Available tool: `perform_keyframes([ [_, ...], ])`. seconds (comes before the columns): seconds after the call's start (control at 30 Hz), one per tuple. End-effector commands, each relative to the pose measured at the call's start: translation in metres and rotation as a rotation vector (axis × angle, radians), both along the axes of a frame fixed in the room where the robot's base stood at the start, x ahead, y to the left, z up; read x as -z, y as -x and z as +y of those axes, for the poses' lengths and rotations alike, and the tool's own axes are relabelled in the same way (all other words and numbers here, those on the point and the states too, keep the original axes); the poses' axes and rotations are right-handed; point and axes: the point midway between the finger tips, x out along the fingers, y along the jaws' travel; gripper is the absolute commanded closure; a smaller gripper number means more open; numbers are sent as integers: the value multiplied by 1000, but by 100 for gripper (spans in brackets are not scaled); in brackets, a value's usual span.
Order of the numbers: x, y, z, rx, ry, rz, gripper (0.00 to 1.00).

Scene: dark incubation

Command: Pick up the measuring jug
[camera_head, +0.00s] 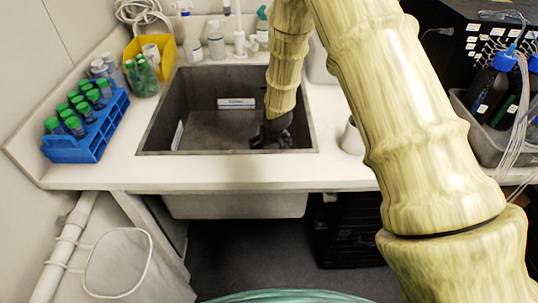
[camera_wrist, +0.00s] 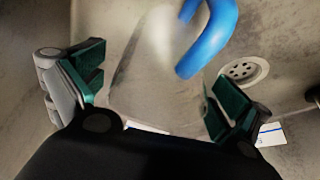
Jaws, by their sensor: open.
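The measuring jug (camera_wrist: 150,85) shows in the wrist view as a see-through body with a blue handle (camera_wrist: 213,35) at its upper right. My gripper (camera_wrist: 159,85) is open, with one green-padded finger on each side of the jug's body. I cannot tell whether either pad touches it. In the head view my gripper (camera_head: 271,134) is low inside the sink (camera_head: 200,128), near its front right corner. I cannot make out the jug in the head view.
The sink walls surround my gripper, and a drain (camera_wrist: 243,71) lies beside the jug. A white cup (camera_head: 352,138) stands right of the sink. A blue tube rack (camera_head: 88,145) and yellow bin (camera_head: 134,46) stand left. Bottles (camera_head: 215,40) line the back.

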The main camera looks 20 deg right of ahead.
Motion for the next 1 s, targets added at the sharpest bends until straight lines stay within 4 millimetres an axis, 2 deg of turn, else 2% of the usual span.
perform_keyframes([
  [0.17,0,0,0,0,0,0,0],
  [0.43,0,0,0,0,0,0,48],
  [0.77,-2,0,0,0,0,0,48],
  [1.0,-24,-1,0,1,0,-3,48],
])
